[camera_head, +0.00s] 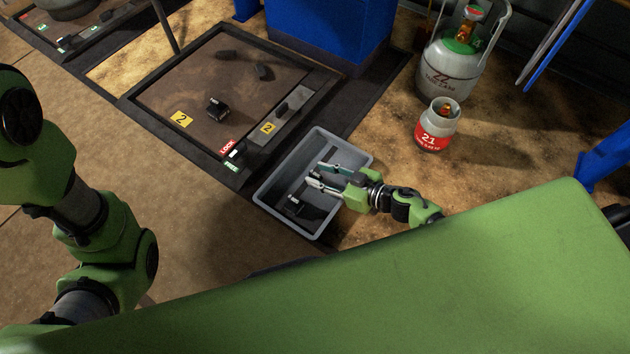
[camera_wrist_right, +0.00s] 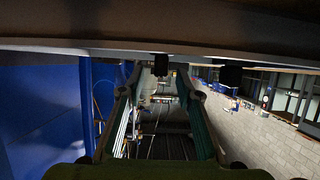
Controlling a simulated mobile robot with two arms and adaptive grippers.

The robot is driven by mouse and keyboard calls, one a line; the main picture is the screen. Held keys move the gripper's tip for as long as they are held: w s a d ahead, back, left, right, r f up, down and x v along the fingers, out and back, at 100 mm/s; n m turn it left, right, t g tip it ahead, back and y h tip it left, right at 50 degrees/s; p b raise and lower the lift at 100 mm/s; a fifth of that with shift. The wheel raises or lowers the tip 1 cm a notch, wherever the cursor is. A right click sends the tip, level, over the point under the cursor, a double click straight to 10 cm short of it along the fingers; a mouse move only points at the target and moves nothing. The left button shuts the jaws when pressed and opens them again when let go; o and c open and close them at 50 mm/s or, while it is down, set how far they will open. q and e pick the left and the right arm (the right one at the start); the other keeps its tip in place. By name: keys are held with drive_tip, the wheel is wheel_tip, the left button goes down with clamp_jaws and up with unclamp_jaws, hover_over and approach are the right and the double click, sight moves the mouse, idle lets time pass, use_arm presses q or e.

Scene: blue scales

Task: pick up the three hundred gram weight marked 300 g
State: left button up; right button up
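Small dark weights lie on the scale platform (camera_head: 165,95): one with a pale label (camera_head: 217,109) near its middle and two more (camera_head: 228,55) (camera_head: 264,73) toward the back. Another dark block (camera_head: 281,108) sits on the scale's right strip. A dark weight with a light mark (camera_head: 297,204) lies in the grey bin (camera_head: 262,195). No 300 g marking is readable. My right gripper (camera_head: 318,175) is over the bin, fingers apart and empty. In the right wrist view the fingers (camera_wrist_right: 165,120) are spread with nothing between them. My left gripper is outside the picture.
A blue cabinet (camera_head: 325,30) stands behind the scale. A large gas cylinder (camera_head: 448,72) and a small one labelled 21 (camera_head: 437,127) stand right of the bin. Another scale (camera_head: 75,35) is at the far left. Brown floor is clear left of the scale.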

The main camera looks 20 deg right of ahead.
drive_tip(key=shift+b+x, duration=0.45)
drive_tip(key=shift+x, duration=0.8)
clamp_jaws()
drive_tip(key=shift+r, duration=0.1)
